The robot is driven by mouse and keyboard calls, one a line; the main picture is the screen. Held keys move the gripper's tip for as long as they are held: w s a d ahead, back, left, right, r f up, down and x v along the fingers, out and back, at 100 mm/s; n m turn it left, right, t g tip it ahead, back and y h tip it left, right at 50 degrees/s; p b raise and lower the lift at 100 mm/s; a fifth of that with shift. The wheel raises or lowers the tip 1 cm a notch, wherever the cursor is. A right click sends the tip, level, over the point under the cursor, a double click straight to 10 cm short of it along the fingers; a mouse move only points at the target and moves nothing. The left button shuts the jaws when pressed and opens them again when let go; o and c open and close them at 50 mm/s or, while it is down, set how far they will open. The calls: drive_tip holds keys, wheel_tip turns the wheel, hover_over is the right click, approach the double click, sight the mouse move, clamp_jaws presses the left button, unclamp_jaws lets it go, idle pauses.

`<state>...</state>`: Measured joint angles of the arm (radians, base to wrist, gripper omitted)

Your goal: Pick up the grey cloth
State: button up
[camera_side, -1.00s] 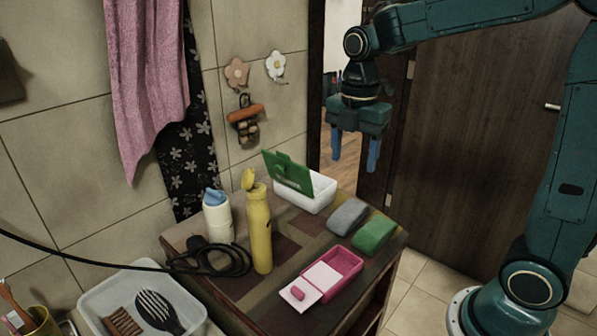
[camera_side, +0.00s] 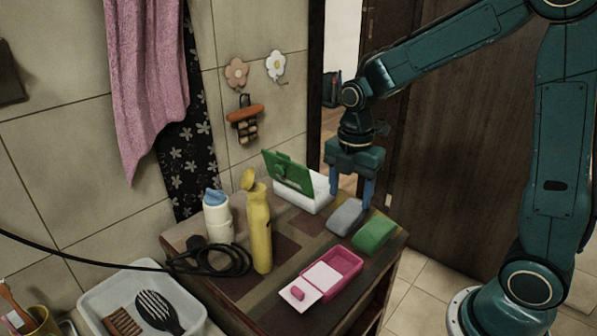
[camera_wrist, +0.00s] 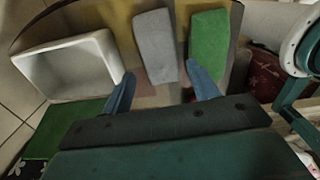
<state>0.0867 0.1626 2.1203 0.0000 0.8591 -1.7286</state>
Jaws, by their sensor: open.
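The folded grey cloth (camera_side: 346,216) lies on the table between the white box and the green cloth. In the wrist view the grey cloth (camera_wrist: 155,47) lies ahead of the fingertips, roughly midway between them. My gripper (camera_side: 351,201) is open and empty, its blue fingers pointing down just above and behind the grey cloth in the side view. In the wrist view my gripper (camera_wrist: 160,80) has its fingers spread wider than the cloth. Whether a fingertip touches anything is not clear.
A green cloth (camera_side: 374,235) lies close to the right of the grey one. A white box (camera_side: 305,197) with a raised green lid (camera_side: 287,174) stands to its left. A pink open box (camera_side: 334,271) is in front. A yellow bottle (camera_side: 258,230) and white bottle (camera_side: 218,218) stand farther left.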

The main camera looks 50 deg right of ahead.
sight(349, 209)
drive_tip(key=shift+f, duration=0.1)
drive_tip(key=shift+d+f, duration=0.2)
drive_tip(key=shift+f, duration=2.3)
drive_tip(key=c, duration=0.7)
